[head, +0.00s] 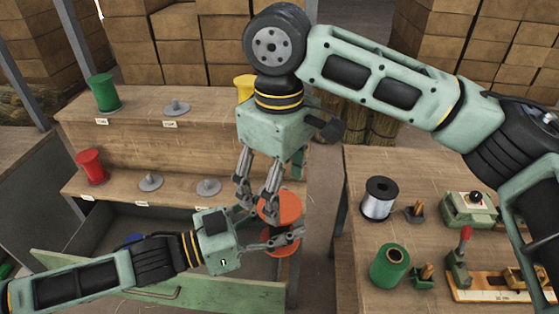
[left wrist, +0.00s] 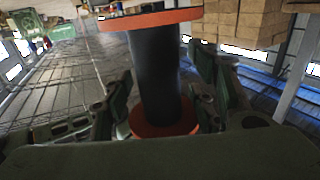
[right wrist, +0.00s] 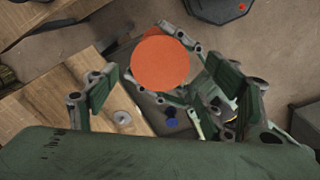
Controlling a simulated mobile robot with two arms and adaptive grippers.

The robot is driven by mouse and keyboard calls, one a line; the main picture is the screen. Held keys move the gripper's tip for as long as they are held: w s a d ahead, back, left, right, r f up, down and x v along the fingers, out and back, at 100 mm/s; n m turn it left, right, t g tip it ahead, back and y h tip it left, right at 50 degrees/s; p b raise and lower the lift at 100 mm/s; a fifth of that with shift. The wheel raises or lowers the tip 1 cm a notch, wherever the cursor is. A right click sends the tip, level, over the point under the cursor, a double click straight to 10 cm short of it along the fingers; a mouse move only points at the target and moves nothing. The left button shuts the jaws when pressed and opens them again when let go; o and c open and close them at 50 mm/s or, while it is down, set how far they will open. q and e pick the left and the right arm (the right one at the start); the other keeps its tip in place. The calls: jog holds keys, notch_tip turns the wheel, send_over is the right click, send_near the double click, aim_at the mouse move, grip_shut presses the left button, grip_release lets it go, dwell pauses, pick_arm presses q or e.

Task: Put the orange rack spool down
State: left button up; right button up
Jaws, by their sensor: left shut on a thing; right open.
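The orange spool (head: 281,208) has orange end discs and a dark core. My left gripper (head: 270,238) is shut around its core, and the spool stands between the fingers in the left wrist view (left wrist: 158,75). It is held above the open drawer's right end, at the right front of the stepped rack (head: 130,190). My right gripper (head: 257,190) is open and points down just above and beside the spool's top disc. In the right wrist view the round orange disc (right wrist: 160,63) shows between the open fingers, apart from or touching them, I cannot tell.
The rack bears a green spool (head: 103,93), a red spool (head: 91,167), a yellow spool (head: 245,87) and several empty grey holders (head: 151,182). A drawer (head: 150,288) stands open below. The right table holds a silver spool (head: 378,199), another green spool (head: 389,267) and devices.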

aim_at(291, 206)
jog(key=shift+f, duration=2.35)
jog(key=c, duration=1.1)
pick_arm(q)
jog(key=o, duration=1.2)
pick_arm(e)
jog(key=shift+c, duration=0.5)
pick_arm(q)
jog(key=shift+a, duration=0.1)
